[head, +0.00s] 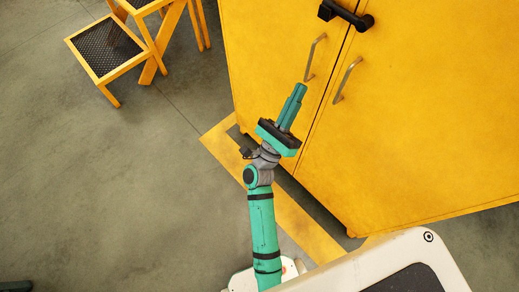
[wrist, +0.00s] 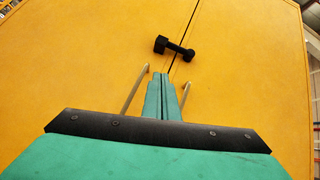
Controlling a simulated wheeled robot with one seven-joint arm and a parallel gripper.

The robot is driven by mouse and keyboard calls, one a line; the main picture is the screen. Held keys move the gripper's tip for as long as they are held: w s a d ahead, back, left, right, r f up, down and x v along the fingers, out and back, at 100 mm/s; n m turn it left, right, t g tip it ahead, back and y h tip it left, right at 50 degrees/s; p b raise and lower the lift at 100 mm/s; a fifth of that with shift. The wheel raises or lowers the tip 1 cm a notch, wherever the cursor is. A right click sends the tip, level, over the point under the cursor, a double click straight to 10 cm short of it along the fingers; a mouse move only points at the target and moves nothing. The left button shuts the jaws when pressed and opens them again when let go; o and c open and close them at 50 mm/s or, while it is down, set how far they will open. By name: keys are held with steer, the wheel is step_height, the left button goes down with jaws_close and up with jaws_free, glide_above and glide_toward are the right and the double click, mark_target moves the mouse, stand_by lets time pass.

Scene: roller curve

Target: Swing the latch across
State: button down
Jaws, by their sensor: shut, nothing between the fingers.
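A black latch (head: 346,15) sits at the top of the yellow cabinet and lies across the seam between its two doors. It also shows in the wrist view (wrist: 174,48), with a block at its left end and a round knob at its right end. My gripper (head: 299,88) is shut and empty, in front of the doors and below the latch, apart from it. In the wrist view the fingertips (wrist: 161,76) point up toward the latch, between the two door handles.
The yellow cabinet (head: 420,130) has a left handle (head: 314,57) and a right handle (head: 347,80), both upright metal bars, close to my gripper. The grey floor at left is clear.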

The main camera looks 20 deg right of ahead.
steer(key=s+a+f+n+t+y, duration=0.3)
steer(key=a+n+y, duration=0.3)
steer(key=n, duration=0.5)
steer(key=s+a+f+n+t+y, duration=0.3)
steer(key=a+f+n+y, duration=0.3)
steer(key=n, duration=0.5)
steer(key=shift+s+a+f+n+y, duration=0.2)
steer(key=shift+s+a+n+y, duration=0.3)
steer(key=shift+y, duration=0.5)
steer(key=shift+d, duration=0.1)
steer(key=s+a+f+n+g+y, duration=0.3)
steer(key=s+a+f+n, duration=0.1)
steer(key=s+n, duration=0.4)
steer(key=s+a+f+n+g+y, duration=0.3)
steer(key=s+a+f+n+y, duration=0.1)
steer(key=s+a+n, duration=0.3)
steer(key=s+n, duration=0.2)
steer(key=n, duration=0.2)
steer(key=shift+a+f+y, duration=0.2)
steer(key=shift+f+y, duration=0.05)
steer(key=shift+y, duration=0.05)
